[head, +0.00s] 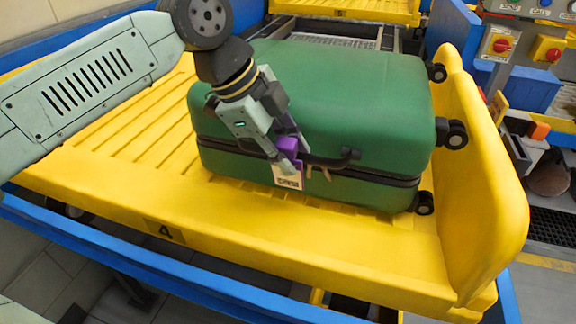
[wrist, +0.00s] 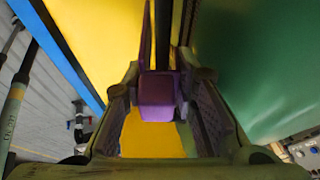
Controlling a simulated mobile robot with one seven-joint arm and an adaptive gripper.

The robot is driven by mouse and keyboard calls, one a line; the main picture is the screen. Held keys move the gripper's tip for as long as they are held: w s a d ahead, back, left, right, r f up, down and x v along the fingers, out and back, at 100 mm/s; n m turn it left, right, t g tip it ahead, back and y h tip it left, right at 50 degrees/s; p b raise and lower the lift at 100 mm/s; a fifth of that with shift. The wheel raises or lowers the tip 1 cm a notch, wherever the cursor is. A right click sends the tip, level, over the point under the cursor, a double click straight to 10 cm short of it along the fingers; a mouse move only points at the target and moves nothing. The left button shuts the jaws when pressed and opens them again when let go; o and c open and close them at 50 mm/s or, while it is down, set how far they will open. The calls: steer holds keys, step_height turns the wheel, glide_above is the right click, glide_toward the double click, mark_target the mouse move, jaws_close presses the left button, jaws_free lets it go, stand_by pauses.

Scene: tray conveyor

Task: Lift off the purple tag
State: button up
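The purple tag (head: 290,146) hangs at the handle side of a green suitcase (head: 340,95), with a white printed label (head: 287,175) at its lower end. The suitcase lies on a yellow tray (head: 330,235). My gripper (head: 280,150) reaches down from the upper left to the tag, close against the suitcase's front side. In the wrist view the tag's purple block (wrist: 157,97) sits between my two fingertips and nearly fills the space between them. Whether both fingers press on it is not clear. My fingers hide part of the tag's upper end in the head view.
The suitcase's dark handle (head: 335,160) is just right of the tag. The tray's raised yellow end wall (head: 485,190) stands at the right. A blue rail (head: 190,270) runs along the front. Control boxes with red knobs (head: 502,46) are at the back right.

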jaws_close()
steer(key=shift+r, duration=0.1)
steer(key=r+p, duration=0.1)
steer(key=r, duration=0.1)
steer(key=s+r+p, duration=0.1)
steer(key=r+p, duration=0.3)
steer(key=r, duration=0.1)
steer(key=shift+s+a, duration=0.3)
steer(key=shift+s, duration=0.05)
steer(key=s+a+b, duration=0.1)
steer(key=s+a, duration=0.3)
steer(key=s, duration=0.9)
steer(key=shift+s+a+f+b, duration=0.15)
steer(key=shift+s+f+b, duration=0.1)
steer(key=shift+b, duration=0.1)
step_height(320, 180, up, 7)
steer(key=p, duration=0.4)
steer(key=shift+f+p, duration=0.2)
steer(key=shift+p, duration=0.15)
steer(key=shift+w, duration=0.1)
